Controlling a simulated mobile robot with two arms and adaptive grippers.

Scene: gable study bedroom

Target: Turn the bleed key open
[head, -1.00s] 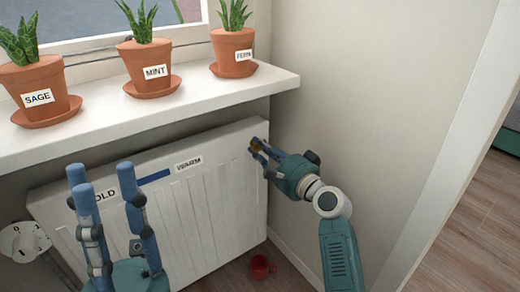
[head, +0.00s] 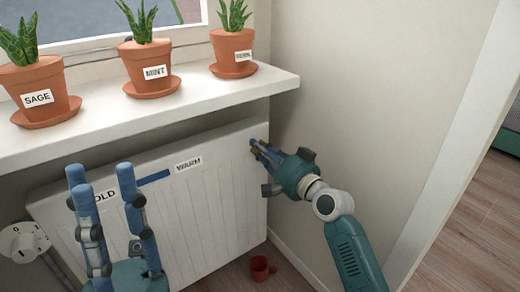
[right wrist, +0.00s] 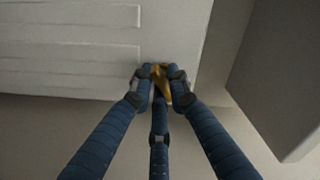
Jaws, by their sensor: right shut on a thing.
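The brass-coloured bleed key (right wrist: 160,78) is at the upper right end of the white radiator (head: 215,195). My right gripper (right wrist: 160,80) is shut on it, with the fingers closed around it. In the head view my right gripper (head: 257,149) reaches the radiator's top right corner from the right, and its fingers hide most of the key. My left gripper (head: 101,172) is in front of the radiator's left part, with its fingers apart and nothing between them.
A white sill (head: 190,100) overhangs the radiator and holds pots labelled SAGE (head: 42,88), MINT (head: 150,65) and a third (head: 233,47). A white dial (head: 20,243) is at the left. A red mug (head: 260,268) stands on the floor below. A wall (head: 370,90) bounds the right.

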